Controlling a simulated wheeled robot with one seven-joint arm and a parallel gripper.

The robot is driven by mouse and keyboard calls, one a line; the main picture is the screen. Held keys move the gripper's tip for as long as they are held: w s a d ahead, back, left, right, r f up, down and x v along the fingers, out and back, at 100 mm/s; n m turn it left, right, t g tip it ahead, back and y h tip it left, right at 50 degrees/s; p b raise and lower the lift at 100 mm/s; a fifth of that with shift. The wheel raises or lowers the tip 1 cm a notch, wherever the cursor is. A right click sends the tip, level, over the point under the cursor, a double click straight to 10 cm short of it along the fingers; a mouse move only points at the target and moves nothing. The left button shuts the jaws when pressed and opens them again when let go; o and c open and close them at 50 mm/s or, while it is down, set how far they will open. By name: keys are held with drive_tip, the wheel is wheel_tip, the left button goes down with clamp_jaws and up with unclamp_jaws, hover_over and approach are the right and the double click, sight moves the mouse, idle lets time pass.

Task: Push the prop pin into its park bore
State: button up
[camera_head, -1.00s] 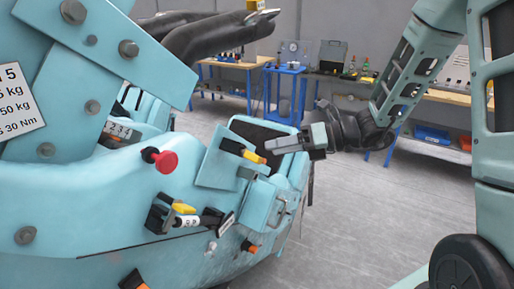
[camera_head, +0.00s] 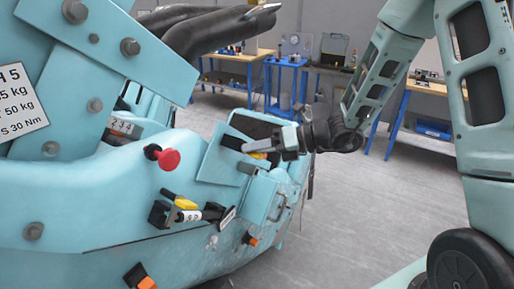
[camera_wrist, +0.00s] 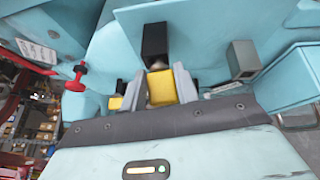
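A pin with a yellow grip sits at a black block (camera_head: 232,143) on the teal machine. In the wrist view its yellow grip (camera_wrist: 162,88) faces me, with a small metallic part between it and the black block (camera_wrist: 154,42). My gripper (camera_head: 262,147) reaches in from the right. Its two grey fingers stand on either side of the yellow grip in the wrist view (camera_wrist: 160,80). I see no clear gap there, but cannot tell whether they clamp it. The bore itself is not clearly visible. A second black-and-yellow fitting (camera_head: 180,203) sits lower left.
A red knob (camera_head: 167,159) sticks out at left of the gripper. A grey square socket (camera_wrist: 243,58) stands right of the fingers. A handle (camera_head: 280,208) and orange-tipped fittings (camera_head: 139,277) line the machine. Workbenches (camera_head: 240,56) are far behind, across open floor.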

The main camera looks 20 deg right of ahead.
drive_tip(key=shift+o, duration=0.7)
drive_tip(key=shift+c, duration=1.2)
drive_tip(key=s+d, duration=0.4)
drive_tip(key=s, duration=0.2)
drive_tip(key=shift+d+p, duration=0.15)
drive_tip(key=shift+p, duration=0.2)
drive_tip(key=s+d+p, duration=0.1)
drive_tip(key=p, duration=0.1)
drive_tip(key=s+d+p, duration=0.1)
drive_tip(key=s+p, duration=0.1)
drive_tip(key=p, duration=0.1)
drive_tip(key=s+d+p, duration=0.1)
drive_tip(key=p, duration=0.2)
drive_tip(key=shift+s+d+r, duration=0.1)
drive_tip(key=shift+s+d, duration=0.15)
drive_tip(key=shift+s, duration=0.1)
drive_tip(key=shift+f, duration=0.2)
